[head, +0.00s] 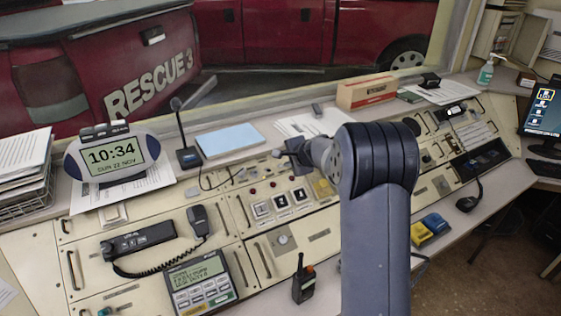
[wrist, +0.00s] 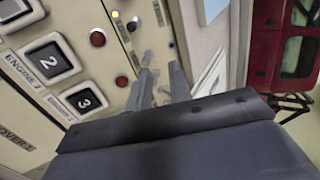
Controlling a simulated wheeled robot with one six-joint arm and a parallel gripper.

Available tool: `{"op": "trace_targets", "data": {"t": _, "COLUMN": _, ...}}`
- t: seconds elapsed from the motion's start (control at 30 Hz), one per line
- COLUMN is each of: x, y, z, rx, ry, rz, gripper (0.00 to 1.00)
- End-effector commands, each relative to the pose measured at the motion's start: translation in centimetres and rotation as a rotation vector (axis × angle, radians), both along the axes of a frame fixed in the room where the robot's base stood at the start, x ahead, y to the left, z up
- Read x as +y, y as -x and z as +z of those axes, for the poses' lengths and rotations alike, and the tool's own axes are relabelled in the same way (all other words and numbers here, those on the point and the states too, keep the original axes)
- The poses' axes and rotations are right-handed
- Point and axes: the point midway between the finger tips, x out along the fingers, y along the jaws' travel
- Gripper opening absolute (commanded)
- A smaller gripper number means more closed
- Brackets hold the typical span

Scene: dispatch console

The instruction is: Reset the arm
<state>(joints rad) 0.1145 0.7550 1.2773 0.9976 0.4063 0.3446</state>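My arm (head: 377,220) rises from the bottom of the head view and bends left at a large grey joint. My gripper (head: 284,152) is at its end, above the rear part of the console (head: 60,245), and partly hidden by my wrist. In the wrist view my gripper (wrist: 160,80) shows two grey fingers with a gap between them. It is open and I see nothing held. Beyond the fingers is the beige panel with red buttons (wrist: 97,38).
A handheld radio (head: 304,284) stands in front, left of my arm. Blue and yellow blocks (head: 430,228) are to its right.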

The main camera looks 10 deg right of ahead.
Motion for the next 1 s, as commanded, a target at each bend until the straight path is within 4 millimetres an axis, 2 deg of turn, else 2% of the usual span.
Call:
{"op": "trace_targets", "data": {"t": 0.17, "x": -0.2, "y": 0.5, "z": 0.8, "rx": 0.000, "ry": -0.001, "rz": -0.001, "gripper": 0.20}}
{"op": "trace_targets", "data": {"t": 0.53, "x": -0.1, "y": 0.4, "z": 0.5, "rx": 0.001, "ry": 0.000, "rz": 0.000, "gripper": 0.20}}
{"op": "trace_targets", "data": {"t": 1.0, "x": 0.9, "y": -2.6, "z": -4.6, "rx": 0.003, "ry": 0.001, "rz": 0.000, "gripper": 0.20}}
